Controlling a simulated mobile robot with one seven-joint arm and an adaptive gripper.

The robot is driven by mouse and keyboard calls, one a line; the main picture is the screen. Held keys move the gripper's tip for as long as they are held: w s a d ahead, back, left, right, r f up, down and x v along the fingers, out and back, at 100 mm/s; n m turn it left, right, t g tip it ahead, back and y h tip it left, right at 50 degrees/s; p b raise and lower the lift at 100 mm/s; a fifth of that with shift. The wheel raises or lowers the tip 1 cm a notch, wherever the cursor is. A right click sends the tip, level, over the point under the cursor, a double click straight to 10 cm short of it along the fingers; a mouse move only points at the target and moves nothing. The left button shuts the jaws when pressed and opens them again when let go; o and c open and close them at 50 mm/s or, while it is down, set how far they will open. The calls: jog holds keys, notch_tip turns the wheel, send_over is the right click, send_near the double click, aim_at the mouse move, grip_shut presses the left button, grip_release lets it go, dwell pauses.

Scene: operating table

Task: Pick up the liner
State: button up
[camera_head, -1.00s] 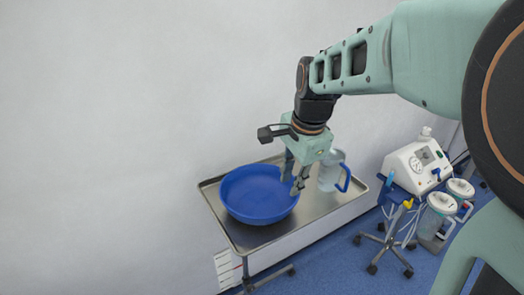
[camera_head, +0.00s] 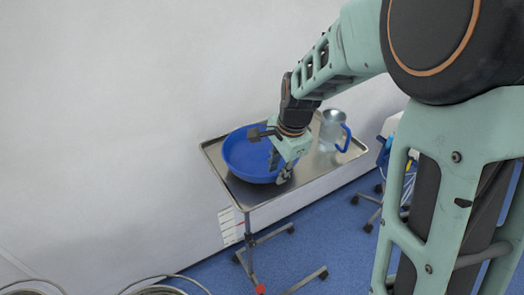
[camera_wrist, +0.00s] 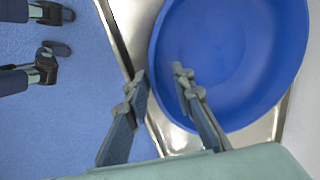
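No thing in view can be surely named as the liner. A round blue bowl (camera_head: 240,157) stands on a metal tray table (camera_head: 213,153). A clear jug-like vessel with a blue handle (camera_head: 331,127) stands upright at the tray's right end. My gripper (camera_head: 279,170) is at the bowl's front right side, left of the clear vessel. In the wrist view my gripper (camera_wrist: 161,82) has its two fingers apart and nothing held. One finger overlaps the bowl (camera_wrist: 225,60), the other the tray edge (camera_wrist: 132,20). Its height above the rim cannot be told.
The tray stands on a wheeled frame (camera_head: 265,240) against a white wall. Blue floor (camera_head: 330,225) is clear in front. A wheeled stand (camera_head: 368,208) at the right is mostly hidden by my arm. Coiled hoses (camera_head: 160,285) show at the bottom left.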

jog(key=shift+a+f, duration=0.1)
jog(key=shift+f, duration=0.3)
grip_shut()
jog(key=shift+r, duration=0.2)
